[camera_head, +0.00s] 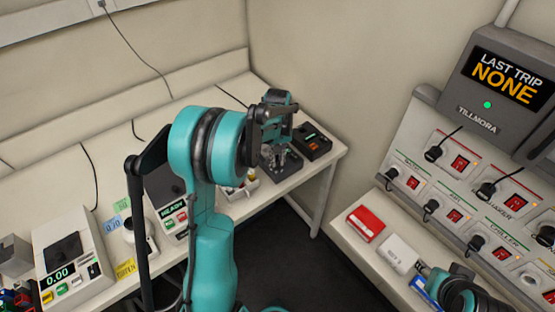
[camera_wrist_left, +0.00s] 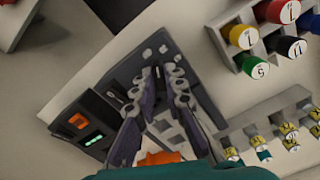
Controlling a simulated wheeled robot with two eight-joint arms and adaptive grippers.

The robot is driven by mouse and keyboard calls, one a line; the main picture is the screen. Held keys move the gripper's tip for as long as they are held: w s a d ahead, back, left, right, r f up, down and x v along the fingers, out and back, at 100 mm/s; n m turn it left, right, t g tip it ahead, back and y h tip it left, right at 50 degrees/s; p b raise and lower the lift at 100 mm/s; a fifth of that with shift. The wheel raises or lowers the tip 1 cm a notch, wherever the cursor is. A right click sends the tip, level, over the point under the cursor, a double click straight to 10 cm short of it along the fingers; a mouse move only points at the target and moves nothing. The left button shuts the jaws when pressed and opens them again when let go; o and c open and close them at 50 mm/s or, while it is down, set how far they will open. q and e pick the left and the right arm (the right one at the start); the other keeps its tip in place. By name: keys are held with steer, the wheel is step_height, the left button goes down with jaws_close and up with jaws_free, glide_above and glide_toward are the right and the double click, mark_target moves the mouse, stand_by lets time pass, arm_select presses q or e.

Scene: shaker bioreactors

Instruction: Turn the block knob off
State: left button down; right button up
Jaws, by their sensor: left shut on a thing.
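My left gripper (camera_head: 281,152) points down over the grey block unit (camera_head: 284,170) at the right end of the long bench. In the left wrist view its two fingers (camera_wrist_left: 166,85) are close together over the same unit's grey top (camera_wrist_left: 190,60). The gripper is shut on a small part there, which I take for the block knob; the fingers hide it, so its setting cannot be read. An orange piece (camera_wrist_left: 160,158) shows low between the fingers. My right arm (camera_head: 462,296) shows at the lower right; its gripper's opening is unclear.
A black box (camera_head: 312,142) with orange and green lights adjoins the unit. Racks with coloured caps (camera_wrist_left: 265,40) and small vials (camera_wrist_left: 270,135) stand close by. A balance (camera_head: 72,262) is at left. The switch panel (camera_head: 470,190) and red box (camera_head: 366,223) are at right.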

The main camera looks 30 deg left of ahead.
mark_target(278, 161)
arm_select(q)
steer(key=n, duration=0.4)
steer(key=shift+n, duration=0.4)
stand_by(0.4)
steer(key=c, duration=1.6)
jaws_free()
steer(key=shift+r, duration=0.1)
step_height(278, 161, up, 12)
steer(key=shift+f, duration=0.1)
